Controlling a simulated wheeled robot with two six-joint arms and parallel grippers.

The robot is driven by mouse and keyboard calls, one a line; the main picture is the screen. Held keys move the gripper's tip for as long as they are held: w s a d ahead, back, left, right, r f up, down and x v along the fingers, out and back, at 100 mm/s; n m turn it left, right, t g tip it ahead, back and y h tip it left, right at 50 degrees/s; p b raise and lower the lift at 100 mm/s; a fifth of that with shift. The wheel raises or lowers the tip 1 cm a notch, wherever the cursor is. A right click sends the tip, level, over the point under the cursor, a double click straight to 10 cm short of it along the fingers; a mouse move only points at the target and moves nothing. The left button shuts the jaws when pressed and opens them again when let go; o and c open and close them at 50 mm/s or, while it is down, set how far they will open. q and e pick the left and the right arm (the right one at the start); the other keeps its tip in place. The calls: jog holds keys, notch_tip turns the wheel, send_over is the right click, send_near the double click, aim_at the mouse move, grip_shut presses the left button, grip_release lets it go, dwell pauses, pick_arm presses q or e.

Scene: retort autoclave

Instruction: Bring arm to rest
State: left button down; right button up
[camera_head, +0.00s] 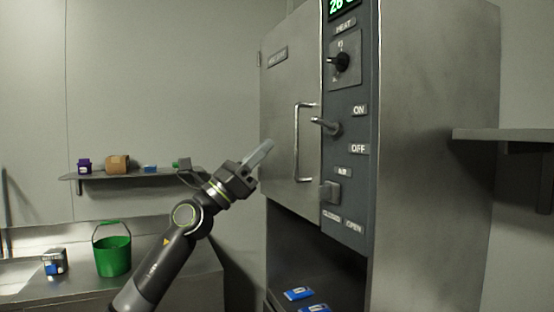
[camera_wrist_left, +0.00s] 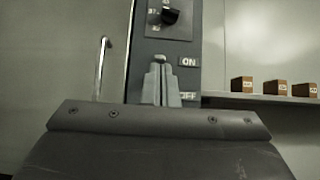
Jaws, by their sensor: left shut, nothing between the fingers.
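My left arm reaches up from the bottom of the head view. Its gripper (camera_head: 262,153) is shut and empty, in front of the closed autoclave door (camera_head: 285,110), to the left of the door handle (camera_head: 298,140). In the left wrist view the shut fingers (camera_wrist_left: 161,82) overlap the control panel (camera_wrist_left: 142,75) just left of the ON label (camera_wrist_left: 189,62). The ON/OFF lever (camera_head: 327,126) stands right of the handle in the head view; the fingers mostly hide it in the wrist view. My right gripper is in neither view.
A heat knob (camera_head: 340,62) and an air switch (camera_head: 330,191) sit on the panel. An open bay below holds blue packs (camera_head: 298,293). A wall shelf (camera_head: 135,176) with small items and a green bucket (camera_head: 113,256) are at left. Another shelf (camera_head: 505,135) juts out at right.

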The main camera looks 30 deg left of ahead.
pick_arm(q)
jog(key=shift+s+a, duration=0.3)
jog(key=shift+s, duration=0.05)
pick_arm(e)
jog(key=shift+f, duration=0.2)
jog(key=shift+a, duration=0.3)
